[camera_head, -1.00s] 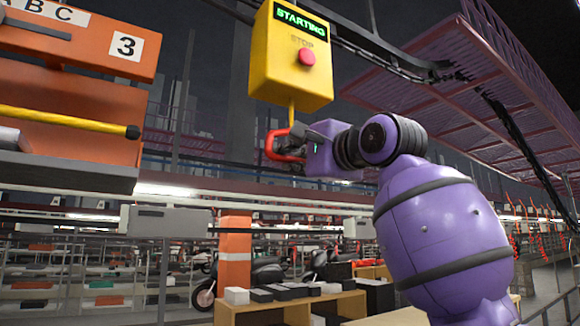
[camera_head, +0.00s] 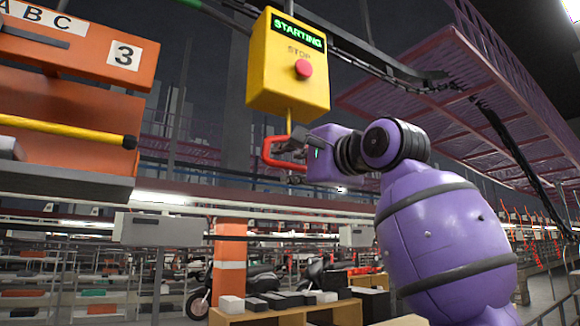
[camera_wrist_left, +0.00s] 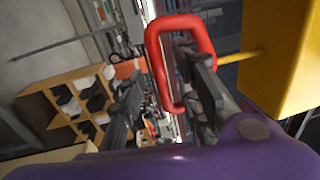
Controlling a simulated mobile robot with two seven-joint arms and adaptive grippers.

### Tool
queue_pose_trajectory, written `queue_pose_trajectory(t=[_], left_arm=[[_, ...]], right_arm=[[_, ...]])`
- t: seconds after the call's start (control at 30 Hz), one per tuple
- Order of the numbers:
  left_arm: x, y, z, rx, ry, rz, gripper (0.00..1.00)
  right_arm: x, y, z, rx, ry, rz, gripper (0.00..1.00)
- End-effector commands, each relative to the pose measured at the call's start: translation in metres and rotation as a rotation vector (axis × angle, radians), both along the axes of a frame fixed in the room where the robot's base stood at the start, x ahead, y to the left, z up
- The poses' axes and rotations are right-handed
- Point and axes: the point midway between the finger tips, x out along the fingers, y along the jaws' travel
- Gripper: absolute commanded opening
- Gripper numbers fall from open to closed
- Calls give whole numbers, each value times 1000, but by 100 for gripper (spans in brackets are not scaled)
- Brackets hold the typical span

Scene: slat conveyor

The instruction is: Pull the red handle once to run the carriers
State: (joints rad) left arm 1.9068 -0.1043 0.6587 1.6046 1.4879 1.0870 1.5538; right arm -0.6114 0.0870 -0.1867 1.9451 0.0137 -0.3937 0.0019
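The red handle (camera_head: 266,152) is a loop hanging on a yellow rod below a yellow control box (camera_head: 288,65). The box has a red stop button (camera_head: 303,69) and a green display reading STARTING. My left gripper (camera_head: 287,150) is at the handle, just under the box. In the left wrist view the loop (camera_wrist_left: 157,68) stands in front of the fingers, which are spread apart. One finger lies within or behind the loop's outline; the other is to its left with a gap. Whether either touches the handle cannot be told. My right gripper is not in view.
An orange carrier (camera_head: 60,110) marked 3, with a yellow bar (camera_head: 65,130), hangs at the left. A black cable and rail run overhead behind the box. Shelves, a motorcycle (camera_head: 235,285) and a wooden bench (camera_head: 260,315) stand below in the background.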

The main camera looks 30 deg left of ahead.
Motion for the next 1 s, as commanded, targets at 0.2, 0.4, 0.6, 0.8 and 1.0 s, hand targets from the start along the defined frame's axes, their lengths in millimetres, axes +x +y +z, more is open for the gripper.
queue_pose_trajectory(t=[0.2,0.4,0.6,0.8,1.0], left_arm=[[-10,-26,-5,1,0,-2,31],[-19,-47,-8,0,0,-2,31],[-27,-66,-11,1,0,-1,31],[-30,-72,-12,0,0,0,31],[-30,-71,-12,0,0,0,31]], right_arm=[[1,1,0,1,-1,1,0],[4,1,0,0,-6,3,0],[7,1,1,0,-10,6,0],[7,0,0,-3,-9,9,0],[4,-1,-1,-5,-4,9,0]])
